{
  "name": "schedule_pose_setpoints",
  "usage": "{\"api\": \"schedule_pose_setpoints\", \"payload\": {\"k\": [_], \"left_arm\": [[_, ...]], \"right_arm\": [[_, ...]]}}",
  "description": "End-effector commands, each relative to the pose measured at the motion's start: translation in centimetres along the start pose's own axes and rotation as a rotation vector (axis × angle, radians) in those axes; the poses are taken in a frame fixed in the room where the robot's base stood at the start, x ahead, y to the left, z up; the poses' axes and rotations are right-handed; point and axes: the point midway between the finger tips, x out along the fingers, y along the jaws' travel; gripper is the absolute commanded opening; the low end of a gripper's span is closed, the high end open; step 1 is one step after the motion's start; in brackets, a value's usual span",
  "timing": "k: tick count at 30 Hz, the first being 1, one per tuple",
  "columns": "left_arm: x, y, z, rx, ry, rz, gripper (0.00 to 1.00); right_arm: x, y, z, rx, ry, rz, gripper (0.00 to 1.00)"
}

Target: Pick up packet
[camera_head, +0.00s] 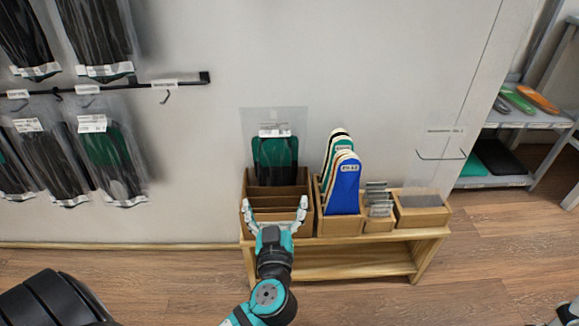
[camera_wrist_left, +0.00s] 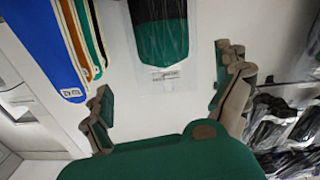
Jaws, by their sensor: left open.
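A clear packet (camera_head: 275,160) holding dark-and-green insoles stands upright in the left wooden box (camera_head: 276,222) on the low bench. A white label sits near its top, and its lower end is hidden in the box. It also shows in the left wrist view (camera_wrist_left: 160,38), with the label facing me. My left gripper (camera_head: 274,203) is open, its fingers spread in front of the box, below the visible part of the packet. In the left wrist view its fingertips (camera_wrist_left: 165,80) are apart with nothing between them, and the packet is beyond them.
Blue, green and white insole shapes (camera_head: 343,185) stand in the box to the right. Small metal pieces (camera_head: 378,198) and another box (camera_head: 420,211) follow. Packets (camera_head: 110,160) hang on wall hooks at left. A shelf (camera_head: 510,120) stands far right. The floor before the bench is clear.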

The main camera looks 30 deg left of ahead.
Motion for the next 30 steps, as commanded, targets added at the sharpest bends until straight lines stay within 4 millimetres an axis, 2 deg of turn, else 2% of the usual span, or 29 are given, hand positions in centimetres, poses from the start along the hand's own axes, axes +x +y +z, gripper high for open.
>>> {"api": "schedule_pose_setpoints", "payload": {"k": [15, 23, 30], "left_arm": [[10.3, 0.0, -0.1, 0.001, 0.005, 0.001, 1.00], [12.2, 0.0, -0.1, 0.001, 0.003, 0.001, 1.00], [15.7, -0.4, -0.2, 0.002, 0.005, 0.001, 1.00]], "right_arm": [[-1.3, -0.1, 0.1, 0.005, -0.003, 0.009, 0.40], [-0.8, 0.0, 0.0, -0.001, 0.023, -0.002, 0.40], [-0.9, 0.0, 0.6, -0.004, 0.033, -0.015, 0.40]]}}
